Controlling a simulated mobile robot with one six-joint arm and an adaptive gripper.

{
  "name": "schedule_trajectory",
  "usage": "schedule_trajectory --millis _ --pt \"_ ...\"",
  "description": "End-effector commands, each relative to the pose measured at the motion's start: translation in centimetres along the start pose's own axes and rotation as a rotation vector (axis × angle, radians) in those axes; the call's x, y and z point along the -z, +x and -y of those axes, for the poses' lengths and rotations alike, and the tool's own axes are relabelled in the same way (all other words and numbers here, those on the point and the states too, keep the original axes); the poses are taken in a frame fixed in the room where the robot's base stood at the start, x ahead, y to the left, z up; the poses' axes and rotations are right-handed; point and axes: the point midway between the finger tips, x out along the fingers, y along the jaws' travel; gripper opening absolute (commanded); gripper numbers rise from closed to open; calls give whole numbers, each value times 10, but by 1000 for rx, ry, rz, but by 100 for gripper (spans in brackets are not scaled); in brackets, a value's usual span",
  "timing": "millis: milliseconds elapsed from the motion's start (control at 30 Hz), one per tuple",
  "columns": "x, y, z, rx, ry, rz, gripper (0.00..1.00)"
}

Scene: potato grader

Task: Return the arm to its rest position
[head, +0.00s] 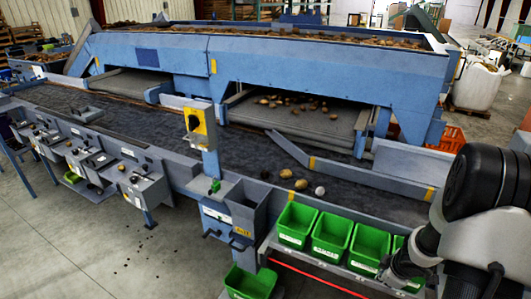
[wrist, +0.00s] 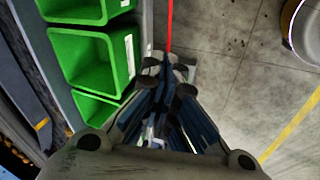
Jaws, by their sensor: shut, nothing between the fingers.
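My gripper (wrist: 166,68) is in the middle of the wrist view, with its fingers together and nothing between them. It hangs beside the row of green bins, over the red line on the floor side. In the head view my arm comes in at the lower right, and the gripper (head: 392,274) shows in part by the rightmost green bin (head: 397,246). My arm partly hides that bin.
Green bins (head: 332,233) stand in a row on a shelf along the blue grader (head: 335,57). A few potatoes (head: 301,184) lie on the dark belt behind them. Another green bin (head: 250,281) stands lower down.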

Motion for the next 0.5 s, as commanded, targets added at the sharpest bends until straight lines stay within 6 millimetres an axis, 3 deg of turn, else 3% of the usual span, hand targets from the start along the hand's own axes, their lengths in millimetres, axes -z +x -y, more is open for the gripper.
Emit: schedule_trajectory --millis 100,233,367,500 --pt "17 -49 -30 -115 72 45 0" --pt "33 -115 -44 -229 196 91 0" --pt "45 -179 -34 -299 344 107 0" --pt "56 -238 1 -313 503 92 0"
